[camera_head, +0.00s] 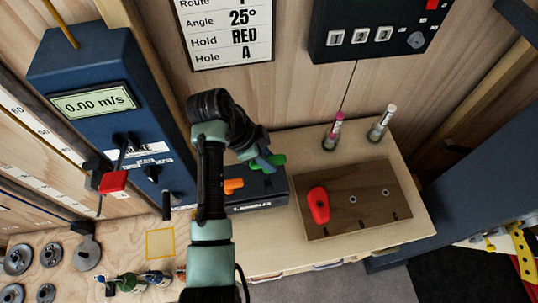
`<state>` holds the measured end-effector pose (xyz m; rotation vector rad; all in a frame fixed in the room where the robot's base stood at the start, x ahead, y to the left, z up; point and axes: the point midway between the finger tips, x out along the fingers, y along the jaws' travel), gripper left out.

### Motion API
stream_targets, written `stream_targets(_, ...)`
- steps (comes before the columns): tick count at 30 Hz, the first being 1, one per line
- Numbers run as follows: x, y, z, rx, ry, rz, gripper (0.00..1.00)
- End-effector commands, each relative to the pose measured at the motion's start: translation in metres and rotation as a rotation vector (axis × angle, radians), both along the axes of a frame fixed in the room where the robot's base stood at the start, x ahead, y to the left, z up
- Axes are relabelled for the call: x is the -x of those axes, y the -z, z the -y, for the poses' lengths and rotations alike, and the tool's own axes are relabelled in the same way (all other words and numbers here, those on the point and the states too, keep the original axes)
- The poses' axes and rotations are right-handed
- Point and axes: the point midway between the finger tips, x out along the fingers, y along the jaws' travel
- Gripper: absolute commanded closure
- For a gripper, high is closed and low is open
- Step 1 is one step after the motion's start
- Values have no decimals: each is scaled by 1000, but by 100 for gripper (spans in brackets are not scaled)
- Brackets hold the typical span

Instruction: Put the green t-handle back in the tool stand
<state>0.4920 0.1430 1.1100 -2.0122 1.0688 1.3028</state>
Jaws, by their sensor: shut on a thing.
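The green t-handle (277,160) shows at the end of my arm, with its right end sticking out. My gripper (264,161) is shut on it and holds it over the dark tool stand (258,201). An orange t-handle (233,186) sits at the stand's left part, partly beside my arm. A small blue piece shows at the gripper; I cannot tell if it is a finger or another handle. The green handle's shaft and the stand's holes are hidden.
Right of the stand lies a brown board (345,222) with a red climbing hold (318,205). Two small tubes, pink-topped (333,133) and white-topped (381,124), stand behind it. A blue device (115,105) rises at left. Weight discs (51,255) lie at lower left.

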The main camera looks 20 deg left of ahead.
Motion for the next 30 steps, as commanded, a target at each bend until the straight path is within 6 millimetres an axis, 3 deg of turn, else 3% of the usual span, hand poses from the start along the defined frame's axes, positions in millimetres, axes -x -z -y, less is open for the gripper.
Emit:
stream_targets(1, 0, 10, 0, 0, 0, 0, 100)
stream_targets(18, 0, 68, 0, 1, -1, -1, 100)
stream_targets(30, 0, 88, 0, 1, 0, 0, 100)
